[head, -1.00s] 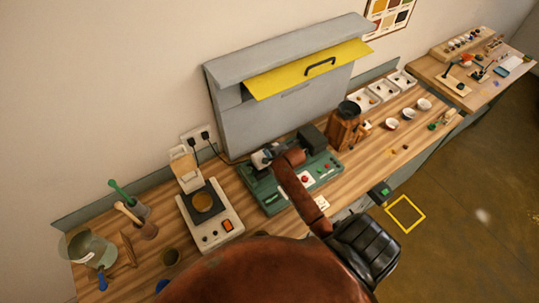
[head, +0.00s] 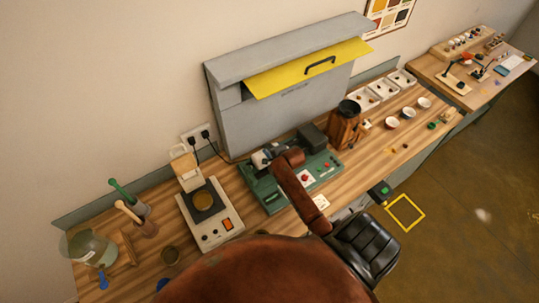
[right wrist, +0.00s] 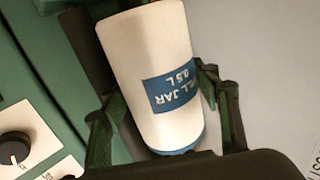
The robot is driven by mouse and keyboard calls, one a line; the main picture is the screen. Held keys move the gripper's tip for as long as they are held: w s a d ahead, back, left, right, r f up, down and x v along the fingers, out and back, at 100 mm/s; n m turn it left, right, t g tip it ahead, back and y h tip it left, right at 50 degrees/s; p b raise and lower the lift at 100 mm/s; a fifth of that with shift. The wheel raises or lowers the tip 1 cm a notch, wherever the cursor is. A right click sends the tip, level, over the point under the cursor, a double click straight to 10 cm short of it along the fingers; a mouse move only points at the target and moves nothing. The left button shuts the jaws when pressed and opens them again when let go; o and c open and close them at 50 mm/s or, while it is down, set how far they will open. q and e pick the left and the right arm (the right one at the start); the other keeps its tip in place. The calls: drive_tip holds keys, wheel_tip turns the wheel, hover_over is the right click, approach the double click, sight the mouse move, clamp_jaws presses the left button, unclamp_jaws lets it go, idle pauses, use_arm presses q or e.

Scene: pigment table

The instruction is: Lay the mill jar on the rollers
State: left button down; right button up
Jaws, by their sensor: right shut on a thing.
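The mill jar (right wrist: 150,65) is a white cylinder with a blue label and a blue end. In the right wrist view it lies between the two dark green fingers of my right gripper (right wrist: 165,118), which is shut on it. In the head view the jar (head: 261,158) shows as a small pale shape over the green roller mill (head: 272,197), with my right gripper (head: 268,156) around it. A dark roller (right wrist: 88,45) runs beside the jar in the right wrist view. I cannot tell whether the jar touches the rollers. My left gripper is out of view.
A scale (head: 215,232) stands left of the mill. A brown grinder (head: 345,128) and a dark motor housing (head: 312,137) are to the right. A grey hood with a yellow panel (head: 310,70) rises behind. White bowls (head: 392,124) stand farther right.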

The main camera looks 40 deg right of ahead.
drive_tip(key=shift+f, duration=0.1)
drive_tip(key=o, duration=1.7)
drive_tip(key=shift+f, duration=0.1)
drive_tip(key=shift+c, duration=0.2)
drive_tip(key=shift+s+f, duration=0.1)
drive_tip(key=shift+s, duration=0.05)
drive_tip(key=shift+r, duration=4.7)
